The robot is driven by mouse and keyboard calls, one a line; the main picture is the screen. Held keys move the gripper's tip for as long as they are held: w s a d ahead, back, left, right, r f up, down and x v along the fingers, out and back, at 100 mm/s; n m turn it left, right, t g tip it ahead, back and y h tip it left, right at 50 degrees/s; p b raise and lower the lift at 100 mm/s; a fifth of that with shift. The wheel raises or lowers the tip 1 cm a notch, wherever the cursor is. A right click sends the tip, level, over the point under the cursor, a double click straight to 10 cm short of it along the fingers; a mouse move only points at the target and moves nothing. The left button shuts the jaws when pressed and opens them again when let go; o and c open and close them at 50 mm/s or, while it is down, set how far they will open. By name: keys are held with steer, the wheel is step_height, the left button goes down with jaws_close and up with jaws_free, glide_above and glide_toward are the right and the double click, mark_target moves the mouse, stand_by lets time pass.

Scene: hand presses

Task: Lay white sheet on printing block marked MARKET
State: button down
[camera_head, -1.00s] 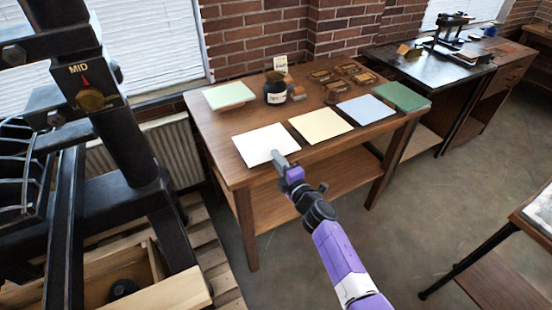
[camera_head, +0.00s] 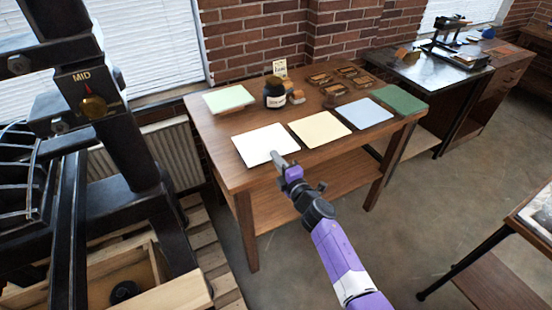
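The white sheet (camera_head: 262,143) lies flat on the near left part of the wooden table. My gripper (camera_head: 278,158) is at the sheet's near right edge, low over the table. Its fingers are small and seen from behind, so I cannot tell whether they are open, shut or touching the sheet. Several printing blocks (camera_head: 345,76) stand towards the back of the table. Their lettering is too small to read, so I cannot tell which is marked MARKET.
A cream sheet (camera_head: 320,129), a blue sheet (camera_head: 364,112) and a green sheet (camera_head: 400,99) lie to the right. A dark jar (camera_head: 275,93) and a pale green pad (camera_head: 229,98) stand behind. A black press (camera_head: 120,140) rises at left. A second table (camera_head: 430,70) is at back right.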

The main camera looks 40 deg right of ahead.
steer(key=shift+r, duration=0.45)
steer(key=s+a+r+p, duration=0.2)
steer(key=s+r+p, duration=0.1)
steer(key=s, duration=0.3)
steer(key=shift+s+p, duration=0.35)
steer(key=shift+p, duration=0.1)
stand_by(0.4)
